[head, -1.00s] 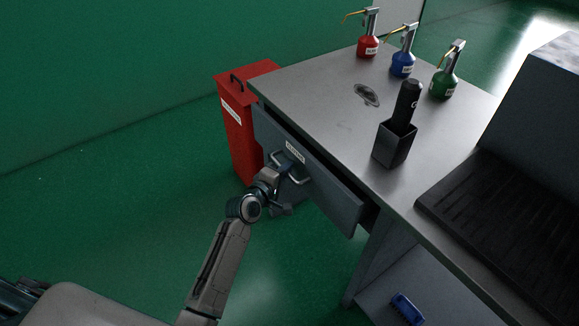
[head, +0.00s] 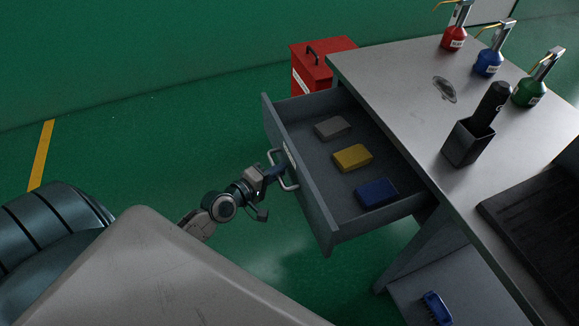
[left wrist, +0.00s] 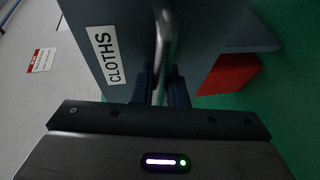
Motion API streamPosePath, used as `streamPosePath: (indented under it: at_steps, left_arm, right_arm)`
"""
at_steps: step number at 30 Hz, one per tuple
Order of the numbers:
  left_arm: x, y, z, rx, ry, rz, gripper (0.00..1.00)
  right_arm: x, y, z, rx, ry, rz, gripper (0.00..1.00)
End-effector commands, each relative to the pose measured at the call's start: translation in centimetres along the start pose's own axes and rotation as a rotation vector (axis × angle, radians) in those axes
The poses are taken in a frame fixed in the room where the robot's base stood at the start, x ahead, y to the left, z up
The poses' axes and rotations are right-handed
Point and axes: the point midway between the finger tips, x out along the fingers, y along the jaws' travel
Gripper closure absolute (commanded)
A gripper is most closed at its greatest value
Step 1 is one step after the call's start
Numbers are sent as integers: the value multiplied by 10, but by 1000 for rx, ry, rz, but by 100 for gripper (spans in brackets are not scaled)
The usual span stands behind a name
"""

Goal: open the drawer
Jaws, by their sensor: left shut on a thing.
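The grey drawer (head: 322,204) is pulled well out from under the metal workbench. Inside it lie a grey block (head: 332,126), a yellow block (head: 352,157) and a blue block (head: 376,192), apart from each other. My left gripper (head: 275,175) is at the drawer front and shut on its metal bar handle (head: 291,184). In the left wrist view the handle (left wrist: 165,45) runs between the two fingers (left wrist: 160,85), beside a label reading CLOTHS (left wrist: 107,55). My right gripper is not in view.
A red bin (head: 312,72) stands behind the drawer. On the workbench top (head: 395,75) are red, blue and green bottles (head: 488,62) and a black holder (head: 468,143). A blue brush (head: 436,308) lies on the lower shelf. Green floor left of the drawer is clear.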

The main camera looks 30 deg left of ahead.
Motion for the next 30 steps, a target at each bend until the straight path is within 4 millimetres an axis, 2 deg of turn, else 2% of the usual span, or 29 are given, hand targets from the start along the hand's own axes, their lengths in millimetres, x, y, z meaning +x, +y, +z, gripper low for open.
streamPosePath:
  at_steps: [6,17,18,20,30]
  left_arm:
    - [-9,-3,-3,0,0,-2,100]
    - [-9,-3,-4,0,0,-1,100]
    - [-9,-3,-4,0,0,-1,80]
    - [-9,-3,-4,0,0,-1,68]
    - [-11,-2,-4,1,0,-1,66]
  right_arm:
    - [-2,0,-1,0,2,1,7]
    - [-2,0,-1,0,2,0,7]
    - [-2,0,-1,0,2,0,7]
    - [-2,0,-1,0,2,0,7]
    - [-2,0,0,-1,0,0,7]
